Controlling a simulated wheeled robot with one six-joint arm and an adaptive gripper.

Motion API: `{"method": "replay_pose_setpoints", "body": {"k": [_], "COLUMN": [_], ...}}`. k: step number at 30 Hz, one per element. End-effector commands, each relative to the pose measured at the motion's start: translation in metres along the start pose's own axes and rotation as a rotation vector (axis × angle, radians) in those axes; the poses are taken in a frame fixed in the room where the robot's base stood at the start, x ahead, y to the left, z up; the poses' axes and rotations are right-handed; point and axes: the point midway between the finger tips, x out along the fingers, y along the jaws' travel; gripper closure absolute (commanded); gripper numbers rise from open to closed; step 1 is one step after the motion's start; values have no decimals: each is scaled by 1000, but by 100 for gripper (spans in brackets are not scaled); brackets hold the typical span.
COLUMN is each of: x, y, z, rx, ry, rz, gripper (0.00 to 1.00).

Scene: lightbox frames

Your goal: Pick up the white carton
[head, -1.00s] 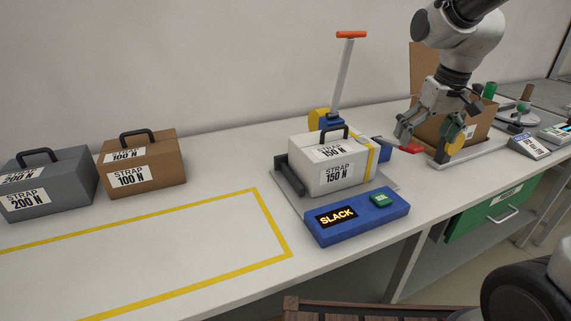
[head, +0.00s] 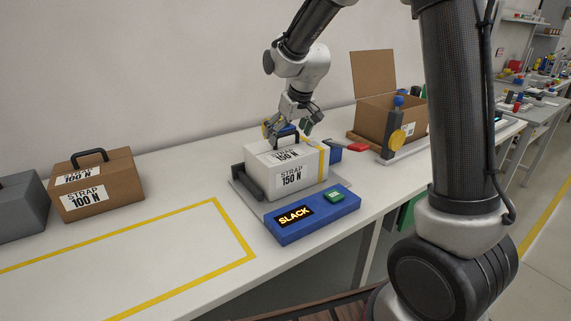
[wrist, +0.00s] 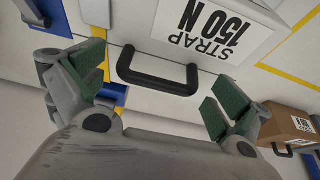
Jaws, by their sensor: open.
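The white carton (head: 288,171) sits on a grey plate in the middle of the bench. It has a black handle on top, "STRAP 150 N" labels and a yellow strap around its right end. My gripper (head: 294,131) is over the carton's top, close to the handle, with its fingers apart. In the wrist view the black handle (wrist: 157,75) lies ahead of and between the two green-padded fingers of my gripper (wrist: 160,88), and the carton's label (wrist: 215,28) shows beyond. Whether a finger touches the handle cannot be told.
A blue panel reading "SLACK" (head: 312,216) with a green button lies in front of the carton. A brown carton (head: 97,187) and a grey carton (head: 20,210) stand at left. An open cardboard box (head: 375,116) is at right. The yellow-outlined area (head: 150,250) is empty.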

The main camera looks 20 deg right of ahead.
Motion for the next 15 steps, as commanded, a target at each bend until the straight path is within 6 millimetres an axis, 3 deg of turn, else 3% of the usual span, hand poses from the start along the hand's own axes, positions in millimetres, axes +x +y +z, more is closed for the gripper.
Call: {"method": "replay_pose_setpoints", "body": {"k": [9, 15], "x": [7, 7], "y": [0, 0], "z": [0, 0], "rx": [0, 0], "ry": [1, 1], "rz": [0, 0], "gripper": [2, 38]}}
